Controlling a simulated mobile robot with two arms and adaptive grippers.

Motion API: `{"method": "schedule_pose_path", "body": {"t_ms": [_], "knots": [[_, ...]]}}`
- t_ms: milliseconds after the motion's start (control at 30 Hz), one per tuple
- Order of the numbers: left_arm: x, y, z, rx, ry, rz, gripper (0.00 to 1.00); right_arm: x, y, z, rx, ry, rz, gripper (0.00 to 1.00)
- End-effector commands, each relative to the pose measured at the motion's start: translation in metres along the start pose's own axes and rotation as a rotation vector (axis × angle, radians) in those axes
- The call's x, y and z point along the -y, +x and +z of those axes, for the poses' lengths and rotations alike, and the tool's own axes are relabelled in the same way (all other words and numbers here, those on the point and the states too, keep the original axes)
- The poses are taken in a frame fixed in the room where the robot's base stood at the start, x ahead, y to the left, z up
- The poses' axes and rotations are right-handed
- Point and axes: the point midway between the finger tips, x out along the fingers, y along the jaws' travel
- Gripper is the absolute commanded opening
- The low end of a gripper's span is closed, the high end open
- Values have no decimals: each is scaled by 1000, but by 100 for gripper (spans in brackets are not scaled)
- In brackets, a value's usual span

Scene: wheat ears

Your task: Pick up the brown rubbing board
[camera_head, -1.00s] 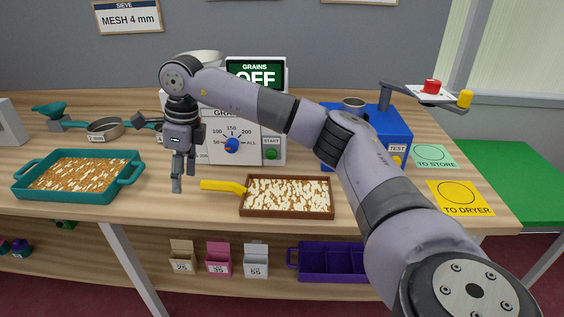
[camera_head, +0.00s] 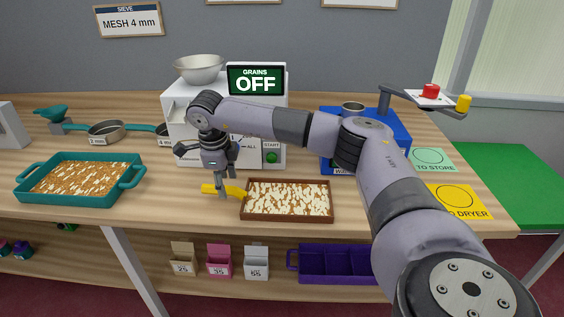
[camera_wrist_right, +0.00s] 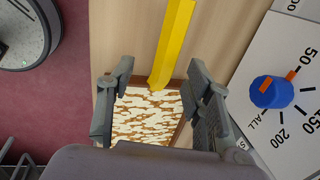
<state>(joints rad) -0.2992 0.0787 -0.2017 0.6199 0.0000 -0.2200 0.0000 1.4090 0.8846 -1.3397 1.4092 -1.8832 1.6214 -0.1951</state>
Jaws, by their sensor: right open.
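The brown rubbing board (camera_head: 289,219) lies flat on the table near its front edge, with a cream and brown patchy surface inside a brown rim. Its yellow handle (camera_head: 234,191) sticks out to the left. My right gripper (camera_head: 222,194) points down at the handle, its fingers overlapping it in the head view. In the right wrist view the gripper (camera_wrist_right: 160,75) is open, and the yellow handle (camera_wrist_right: 173,40) runs between and beyond its fingertips with gaps on both sides. Part of the board shows between the fingers. My left gripper is not in view.
A teal tray (camera_head: 131,182) of brown and cream material stands to the left. The white grain counter (camera_head: 180,112) with its blue dial (camera_wrist_right: 268,92) stands close behind the gripper. A blue tester (camera_head: 334,140) is behind right. The front edge is near.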

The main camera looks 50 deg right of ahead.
Motion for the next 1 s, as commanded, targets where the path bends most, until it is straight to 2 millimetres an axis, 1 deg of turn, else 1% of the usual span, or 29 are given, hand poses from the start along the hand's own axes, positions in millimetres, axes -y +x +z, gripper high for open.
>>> {"method": "schedule_pose_path", "body": {"t_ms": [167,267,300,400,500,700,1000], "knots": [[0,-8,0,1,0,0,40,4,15,-2,-4,2,2,47],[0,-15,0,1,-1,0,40,8,30,-4,-4,2,3,47],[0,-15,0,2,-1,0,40,7,37,-3,-2,0,3,47],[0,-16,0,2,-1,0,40,7,48,-3,-2,0,2,47],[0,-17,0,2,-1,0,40,7,53,-3,0,0,1,47],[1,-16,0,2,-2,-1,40,7,53,-3,0,0,1,46],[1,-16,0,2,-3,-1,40,7,53,-3,1,1,1,26]]}}
